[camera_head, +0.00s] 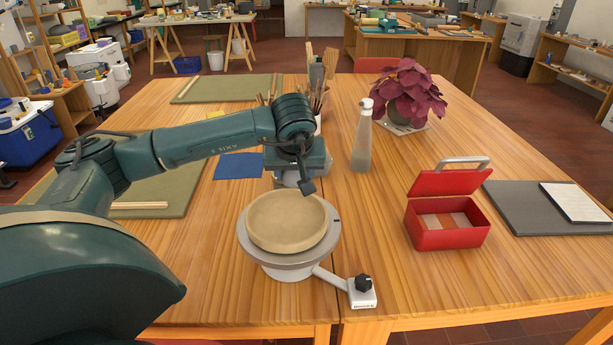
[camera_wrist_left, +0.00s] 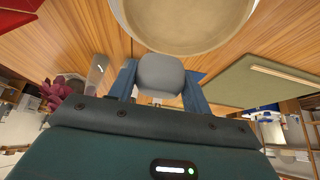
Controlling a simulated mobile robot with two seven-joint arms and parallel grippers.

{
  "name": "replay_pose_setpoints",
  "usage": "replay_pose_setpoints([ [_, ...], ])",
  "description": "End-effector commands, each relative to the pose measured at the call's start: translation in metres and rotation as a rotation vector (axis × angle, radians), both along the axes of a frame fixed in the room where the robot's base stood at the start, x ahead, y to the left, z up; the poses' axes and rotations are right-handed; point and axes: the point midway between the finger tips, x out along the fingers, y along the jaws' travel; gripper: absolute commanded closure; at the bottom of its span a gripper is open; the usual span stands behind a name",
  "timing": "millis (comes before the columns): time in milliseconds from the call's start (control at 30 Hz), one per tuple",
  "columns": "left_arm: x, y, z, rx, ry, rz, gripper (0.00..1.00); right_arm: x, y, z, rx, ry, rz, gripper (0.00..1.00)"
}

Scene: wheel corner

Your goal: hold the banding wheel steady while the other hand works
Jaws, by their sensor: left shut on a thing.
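The banding wheel (camera_head: 242,238) stands near the table's front edge, a grey round head with a tan clay bowl (camera_head: 287,222) on it. A short arm runs from its base to a pale block with a black knob (camera_head: 362,284). My left gripper (camera_head: 290,180) is just behind the wheel. In the left wrist view, its fingers (camera_wrist_left: 160,80) are shut on a grey rounded piece (camera_wrist_left: 160,72) beside the bowl (camera_wrist_left: 190,25). I cannot tell whether that piece belongs to the wheel. My right gripper is not in view.
A spray bottle (camera_head: 361,145), a potted red-leaved plant (camera_head: 408,95) and an open red box (camera_head: 445,236) stand to the right. A blue cloth (camera_head: 238,166) lies left of my gripper. Brushes in a pot (camera_head: 318,100) stand behind. The table's front right is clear.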

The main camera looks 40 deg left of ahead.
Motion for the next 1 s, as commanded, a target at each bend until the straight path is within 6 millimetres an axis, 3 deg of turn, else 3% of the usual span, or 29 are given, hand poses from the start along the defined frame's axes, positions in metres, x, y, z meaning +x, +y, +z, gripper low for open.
replay_pose_setpoints([
  [200, -0.014, 0.016, 0.007, 0.000, -0.001, -0.001, 0.77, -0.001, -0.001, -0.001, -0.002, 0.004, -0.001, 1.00],
  [567, -0.015, 0.019, 0.008, -0.001, -0.001, -0.001, 0.77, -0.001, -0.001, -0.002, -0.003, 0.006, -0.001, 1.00],
  [1000, -0.015, 0.079, 0.024, 0.000, 0.000, 0.004, 0.77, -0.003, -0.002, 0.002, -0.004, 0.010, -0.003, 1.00],
])
